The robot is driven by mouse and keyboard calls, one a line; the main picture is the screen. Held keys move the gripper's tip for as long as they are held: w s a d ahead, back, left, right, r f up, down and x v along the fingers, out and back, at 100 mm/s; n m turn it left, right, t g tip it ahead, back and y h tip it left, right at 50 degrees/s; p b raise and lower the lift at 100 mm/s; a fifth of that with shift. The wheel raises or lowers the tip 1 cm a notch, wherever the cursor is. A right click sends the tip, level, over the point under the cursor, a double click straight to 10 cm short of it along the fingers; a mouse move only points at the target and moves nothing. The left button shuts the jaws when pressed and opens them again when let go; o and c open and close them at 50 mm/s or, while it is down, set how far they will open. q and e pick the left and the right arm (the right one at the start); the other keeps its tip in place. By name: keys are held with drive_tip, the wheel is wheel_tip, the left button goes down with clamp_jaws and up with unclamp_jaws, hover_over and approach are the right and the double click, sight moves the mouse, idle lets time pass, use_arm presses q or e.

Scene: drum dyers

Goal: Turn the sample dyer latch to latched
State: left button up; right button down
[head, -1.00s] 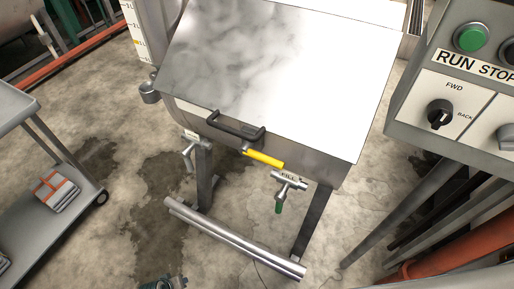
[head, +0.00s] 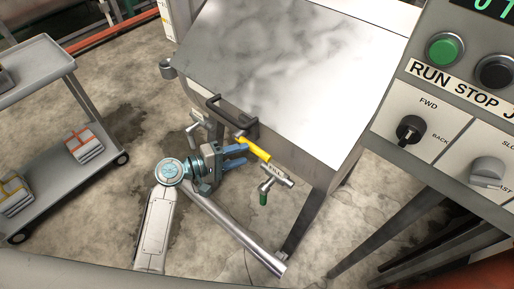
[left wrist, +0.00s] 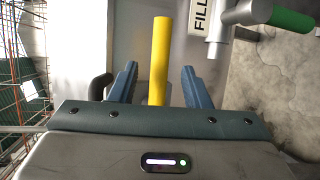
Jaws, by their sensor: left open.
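The sample dyer (head: 285,70) is a steel box with a shiny lid and a black handle (head: 228,118) on its front. Its latch (head: 254,149) is a yellow lever below the handle, slanting down to the right in the head view. My left gripper (head: 240,157) is open with blue fingers, right at the lever. In the left wrist view the yellow latch (left wrist: 160,60) stands between the two spread fingers (left wrist: 160,88), with gaps on both sides. The lever's lower end is hidden behind the gripper body there. My right gripper is in neither view.
A green-handled fill valve (head: 266,188) sits just right of the latch, and also shows in the left wrist view (left wrist: 285,18). A control panel (head: 445,115) stands at the right. A grey cart (head: 60,150) stands at the left.

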sight(257, 151)
use_arm(q)
drive_tip(key=x, duration=0.6)
drive_tip(key=shift+p, duration=0.4)
drive_tip(key=shift+f, duration=0.1)
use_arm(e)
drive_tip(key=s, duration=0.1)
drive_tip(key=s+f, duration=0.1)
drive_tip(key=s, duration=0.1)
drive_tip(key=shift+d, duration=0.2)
use_arm(q)
drive_tip(key=shift+c, duration=0.4)
